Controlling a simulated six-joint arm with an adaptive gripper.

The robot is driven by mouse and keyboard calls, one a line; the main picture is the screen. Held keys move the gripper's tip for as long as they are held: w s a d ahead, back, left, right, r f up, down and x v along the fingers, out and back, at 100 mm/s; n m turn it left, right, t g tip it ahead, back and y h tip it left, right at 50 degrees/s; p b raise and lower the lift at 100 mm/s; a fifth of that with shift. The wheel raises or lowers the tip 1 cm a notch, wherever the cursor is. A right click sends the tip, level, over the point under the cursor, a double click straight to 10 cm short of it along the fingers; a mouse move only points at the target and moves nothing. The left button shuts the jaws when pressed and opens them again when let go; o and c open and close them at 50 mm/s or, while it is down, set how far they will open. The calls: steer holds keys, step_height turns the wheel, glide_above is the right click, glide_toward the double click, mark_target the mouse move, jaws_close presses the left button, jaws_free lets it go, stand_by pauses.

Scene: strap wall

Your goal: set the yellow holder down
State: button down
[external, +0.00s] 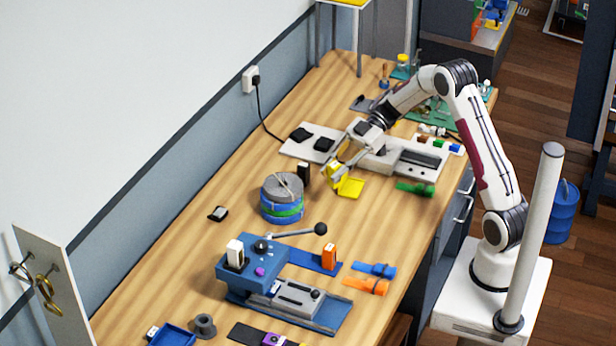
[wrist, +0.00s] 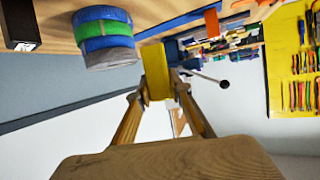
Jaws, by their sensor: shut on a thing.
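The yellow holder (wrist: 156,72) is upright between the two fingers of my gripper (wrist: 160,80) in the wrist view, and the fingers are closed on its sides. In the external view my gripper (external: 339,166) is low over the middle of the bench, with the yellow holder (external: 333,180) at its fingertips. A flat yellow piece (external: 351,187) shows just to the right of it; I cannot tell whether it is part of the holder. The holder's underside is hidden, so I cannot tell whether it touches the bench.
A stack of grey, green and blue strap rolls (external: 282,197) stands left of my gripper, with a small black block (external: 303,172) between. A grey-white device (external: 400,157) and a green strap piece (external: 415,189) are to the right. A blue lever machine (external: 275,275) stands in front. Bare wood lies between.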

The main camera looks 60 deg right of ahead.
mark_target(337, 185)
steer(key=shift+s+d, duration=0.25)
steer(key=shift+d, duration=0.45)
steer(key=shift+t, duration=0.3)
steer(key=shift+f, duration=3.15)
steer(key=shift+f, duration=0.15)
steer(key=shift+f, duration=1.75)
steer(key=shift+f, duration=0.15)
steer(key=c, duration=1.8)
jaws_free()
